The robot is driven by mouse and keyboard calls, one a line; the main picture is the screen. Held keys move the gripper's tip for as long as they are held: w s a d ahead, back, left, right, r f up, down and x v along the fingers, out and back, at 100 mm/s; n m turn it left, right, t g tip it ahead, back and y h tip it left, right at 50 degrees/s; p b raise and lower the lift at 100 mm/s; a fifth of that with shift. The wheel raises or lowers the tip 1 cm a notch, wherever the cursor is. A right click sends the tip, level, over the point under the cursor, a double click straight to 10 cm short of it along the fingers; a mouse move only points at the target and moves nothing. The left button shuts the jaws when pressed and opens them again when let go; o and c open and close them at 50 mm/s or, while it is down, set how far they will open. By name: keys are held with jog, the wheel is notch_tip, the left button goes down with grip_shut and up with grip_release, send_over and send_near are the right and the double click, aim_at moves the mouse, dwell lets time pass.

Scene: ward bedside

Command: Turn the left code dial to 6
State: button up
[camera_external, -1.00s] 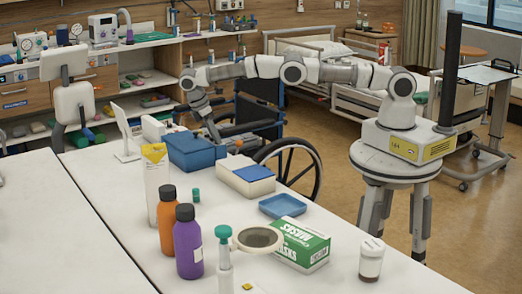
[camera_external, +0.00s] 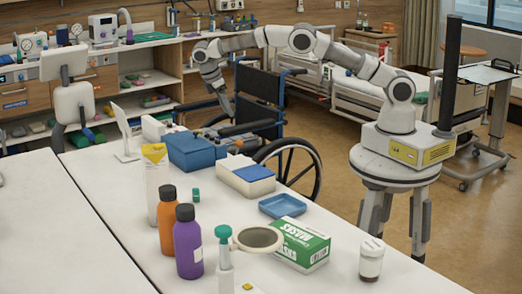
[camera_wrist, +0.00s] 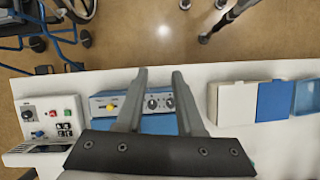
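The blue box (camera_wrist: 130,122) lies below my gripper (camera_wrist: 159,74) in the wrist view. Its front panel carries a yellow knob (camera_wrist: 111,107) and two dark round dials, the left dial (camera_wrist: 152,103) and the right dial (camera_wrist: 168,103). Both dials show between my two fingers; their numbers are too small to read. My gripper is open, with nothing between the fingers, and appears apart from the dials. In the external view the blue box (camera_external: 190,150) stands on the white table with its dial face turned away. My gripper is held above and behind it there.
Left of the box in the wrist view is a control unit (camera_wrist: 50,120) with a knob and buttons. A white-and-blue container (camera_external: 246,177) and a blue tray (camera_external: 283,206) stand nearby. A wheelchair (camera_external: 285,150) is beyond the table edge.

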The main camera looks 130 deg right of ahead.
jog(key=s+r, duration=0.1)
jog(key=s+d+r, duration=0.1)
jog(key=s, duration=0.1)
jog(key=s+r, duration=0.1)
jog(key=shift+s+d, duration=0.25)
jog(key=shift+s, duration=0.05)
jog(key=n+t+p, duration=0.5)
jog(key=n+p, duration=0.1)
jog(key=n, duration=0.3)
send_near(218, 140)
jog(key=shift+h, duration=0.4)
notch_tip(218, 140, down, 8)
jog(key=shift+w+a+r+p, duration=0.1)
jog(key=shift+w+a+p, duration=0.05)
jog(key=shift+p, duration=0.55)
grip_shut()
